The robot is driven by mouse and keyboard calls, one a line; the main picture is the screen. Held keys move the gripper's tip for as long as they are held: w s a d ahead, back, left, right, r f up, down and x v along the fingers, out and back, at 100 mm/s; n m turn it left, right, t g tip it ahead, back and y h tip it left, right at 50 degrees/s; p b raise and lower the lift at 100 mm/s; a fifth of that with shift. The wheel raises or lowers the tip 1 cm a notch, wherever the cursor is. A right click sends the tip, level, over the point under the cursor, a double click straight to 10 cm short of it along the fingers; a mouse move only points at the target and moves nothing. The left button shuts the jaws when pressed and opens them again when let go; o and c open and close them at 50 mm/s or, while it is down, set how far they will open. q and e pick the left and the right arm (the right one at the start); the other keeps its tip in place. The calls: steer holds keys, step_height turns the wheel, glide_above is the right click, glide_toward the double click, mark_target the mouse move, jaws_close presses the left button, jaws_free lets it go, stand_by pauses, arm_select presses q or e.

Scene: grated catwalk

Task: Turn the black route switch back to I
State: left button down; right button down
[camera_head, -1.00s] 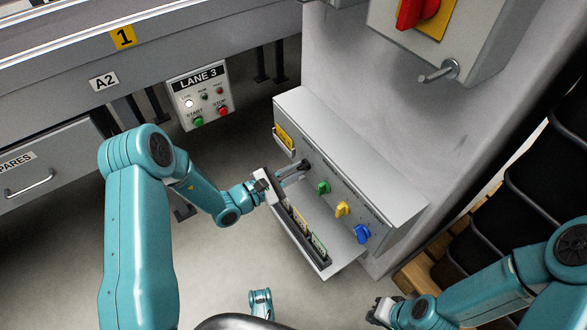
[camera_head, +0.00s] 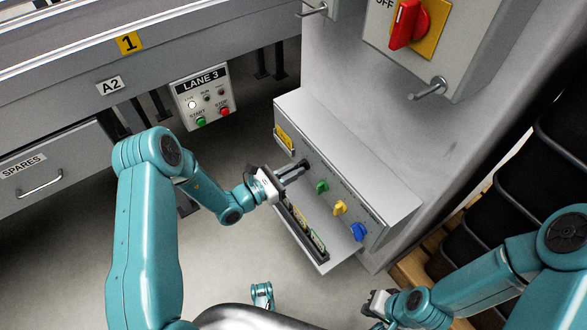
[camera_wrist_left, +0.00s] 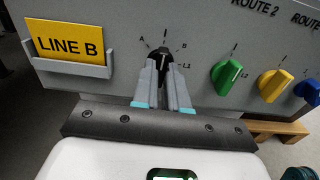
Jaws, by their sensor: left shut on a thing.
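The black route switch (camera_wrist_left: 161,54) is the leftmost knob on a grey sloped console (camera_head: 350,180). My left gripper (camera_wrist_left: 163,75) is shut on it, one finger on each side, and the fingers hide its lower part. In the left wrist view its pale line points up, close to the I mark between A and B. In the head view the left gripper (camera_head: 294,172) reaches the console from the left and mostly covers the switch. My right gripper (camera_head: 374,305) is low at the right, away from the console; its jaws are too small to read.
Right of the black switch are a green knob (camera_wrist_left: 229,76), a yellow knob (camera_wrist_left: 275,85) and a blue knob (camera_head: 358,231). A card rack (camera_head: 305,235) runs below them. A yellow LINE B card (camera_wrist_left: 65,39) is at left.

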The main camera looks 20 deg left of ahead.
stand_by(0.4)
arm_select(q)
steer(key=c, duration=1.2)
jaws_free()
steer(key=shift+o, duration=0.2)
steer(key=p+v, duration=0.3)
steer(key=v, duration=1.3)
steer(key=shift+a, duration=0.15)
steer(key=shift+s, duration=0.15)
